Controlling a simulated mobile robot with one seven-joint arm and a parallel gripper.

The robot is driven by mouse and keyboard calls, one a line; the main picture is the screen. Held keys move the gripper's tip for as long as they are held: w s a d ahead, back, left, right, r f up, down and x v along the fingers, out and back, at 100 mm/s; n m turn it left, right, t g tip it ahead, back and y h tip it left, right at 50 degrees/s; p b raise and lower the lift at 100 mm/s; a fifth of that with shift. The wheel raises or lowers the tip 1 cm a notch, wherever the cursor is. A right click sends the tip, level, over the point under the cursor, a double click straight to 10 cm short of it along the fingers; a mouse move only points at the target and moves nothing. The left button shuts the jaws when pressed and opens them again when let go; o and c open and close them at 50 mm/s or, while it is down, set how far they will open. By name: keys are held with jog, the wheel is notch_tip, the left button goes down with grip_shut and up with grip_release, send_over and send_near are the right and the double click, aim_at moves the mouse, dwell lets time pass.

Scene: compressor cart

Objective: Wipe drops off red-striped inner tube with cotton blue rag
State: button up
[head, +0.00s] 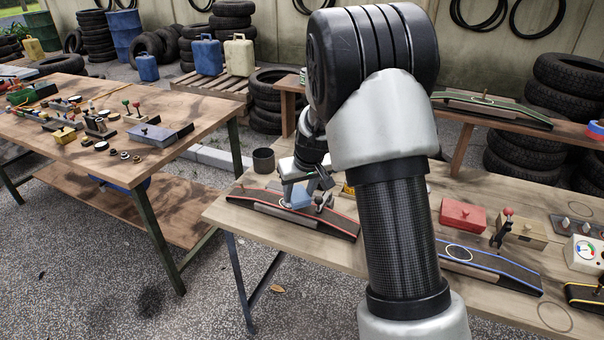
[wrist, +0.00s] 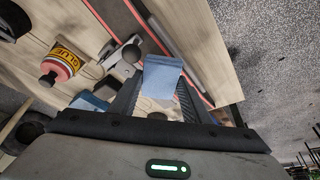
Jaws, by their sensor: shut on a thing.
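The red-striped inner tube (head: 336,221) lies as a dark strip with red edges along the near left of the wooden workbench. It also shows in the wrist view, where a red stripe (wrist: 143,24) runs past the fingers. My gripper (head: 297,190) is over its middle, pointing down. It is shut on the blue rag (wrist: 162,76), which sticks out between the fingers. The rag (head: 296,196) hangs at the tube's surface in the head view; I cannot tell if it touches. Part of a pale ring shows on the tube beneath it. I cannot make out drops.
A metal clamp (wrist: 121,55) stands beside the tube, close to my fingers. A glue pot (wrist: 60,65) is nearby. A blue-striped tube (head: 490,265), a red box (head: 462,214) and a gauge box (head: 584,252) lie to the right. Another workbench (head: 190,105) stands left across a gap.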

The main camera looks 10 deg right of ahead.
jog(key=shift+d+r+p, duration=0.1)
jog(key=shift+r+p, duration=1.4)
jog(key=shift+r, duration=1.2)
jog(key=shift+w, duration=0.1)
